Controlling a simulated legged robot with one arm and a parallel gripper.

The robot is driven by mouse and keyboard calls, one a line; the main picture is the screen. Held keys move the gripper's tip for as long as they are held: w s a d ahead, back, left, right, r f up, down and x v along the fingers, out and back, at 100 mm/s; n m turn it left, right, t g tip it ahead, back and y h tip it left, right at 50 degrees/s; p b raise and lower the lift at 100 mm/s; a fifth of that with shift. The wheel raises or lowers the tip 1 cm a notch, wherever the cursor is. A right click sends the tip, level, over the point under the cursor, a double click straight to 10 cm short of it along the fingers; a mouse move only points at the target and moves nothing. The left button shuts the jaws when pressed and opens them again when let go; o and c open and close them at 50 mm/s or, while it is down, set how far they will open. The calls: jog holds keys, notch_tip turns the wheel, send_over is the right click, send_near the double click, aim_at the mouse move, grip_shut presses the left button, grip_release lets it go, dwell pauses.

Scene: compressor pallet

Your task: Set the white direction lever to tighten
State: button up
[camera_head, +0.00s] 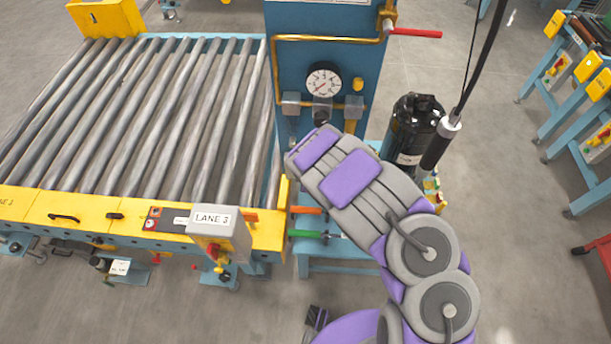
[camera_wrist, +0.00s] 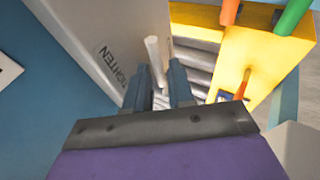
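In the wrist view, the white direction lever (camera_wrist: 155,58) is a short pale stick beside a light panel (camera_wrist: 90,35) that carries the word TIGHTEN (camera_wrist: 112,65). My gripper (camera_wrist: 158,72) has its two blue-grey fingers spread, one on each side of the lever. The lever shows in the gap between the fingertips, and I cannot tell whether either finger touches it. The base of the lever is hidden. In the head view, my arm covers the gripper and the lever, beside the blue panel with the gauge (camera_head: 323,82).
A roller conveyor (camera_head: 140,110) with a yellow frame and a LANE 3 box (camera_head: 218,228) lies left. A red handle (camera_head: 415,33) sticks out above. Orange (camera_head: 305,210) and green (camera_head: 305,234) handles sit low beside my arm. A black cylinder (camera_head: 410,135) stands right.

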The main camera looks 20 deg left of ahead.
jog(key=shift+a+f, duration=0.1)
jog(key=p+v, duration=0.4)
jog(key=v, duration=1.3)
